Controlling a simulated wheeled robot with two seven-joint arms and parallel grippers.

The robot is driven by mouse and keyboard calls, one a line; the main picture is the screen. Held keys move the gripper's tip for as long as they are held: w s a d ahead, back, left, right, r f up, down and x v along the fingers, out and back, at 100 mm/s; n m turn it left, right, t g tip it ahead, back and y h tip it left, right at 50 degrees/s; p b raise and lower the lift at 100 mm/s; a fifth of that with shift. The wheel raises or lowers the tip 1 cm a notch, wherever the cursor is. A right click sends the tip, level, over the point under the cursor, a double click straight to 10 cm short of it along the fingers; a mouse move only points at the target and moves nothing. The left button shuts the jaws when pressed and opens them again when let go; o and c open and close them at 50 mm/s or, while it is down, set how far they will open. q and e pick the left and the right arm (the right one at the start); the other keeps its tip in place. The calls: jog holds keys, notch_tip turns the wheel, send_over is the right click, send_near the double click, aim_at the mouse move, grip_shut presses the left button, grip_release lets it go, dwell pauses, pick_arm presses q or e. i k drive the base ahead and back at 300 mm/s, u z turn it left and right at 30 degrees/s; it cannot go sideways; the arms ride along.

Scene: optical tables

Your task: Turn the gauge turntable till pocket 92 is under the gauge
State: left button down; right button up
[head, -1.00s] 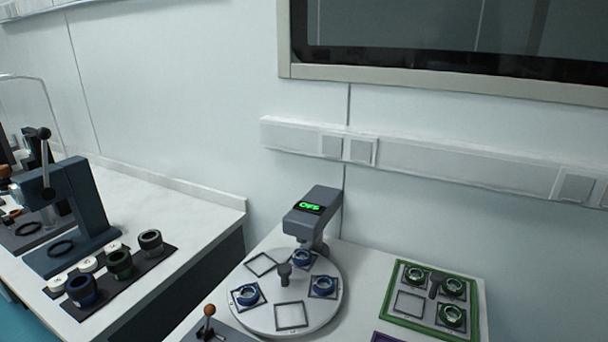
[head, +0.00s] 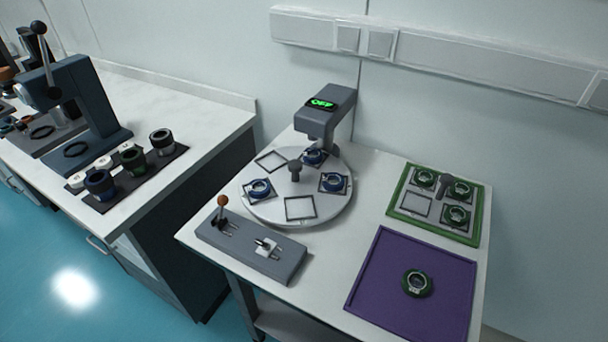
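The white round gauge turntable (head: 265,210) stands on the right-hand table. It has square pockets around a dark central knob (head: 295,170). Blue ring parts sit in three pockets: left (head: 259,188), right (head: 333,182) and back (head: 313,157). The front pocket (head: 300,208) and the back-left pocket (head: 271,161) are empty. The grey gauge (head: 330,115) overhangs the back of the turntable, above the back blue ring, and its green display reads "OFF". Pocket numbers are too small to read. Neither of my grippers is in view.
A grey control box (head: 252,247) with an orange-knobbed lever (head: 222,203) and a white switch lies in front of the turntable. A green tray (head: 472,238) with green rings and a purple tray (head: 380,285) holding one green ring are at right. A press (head: 75,110) stands on the left bench.

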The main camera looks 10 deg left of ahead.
aim_at(298, 199)
jog(key=z, duration=0.5)
jog(key=k, duration=1.2)
jog(key=u, duration=0.5)
jog(key=i, duration=1.55)
jog(key=z, duration=0.3)
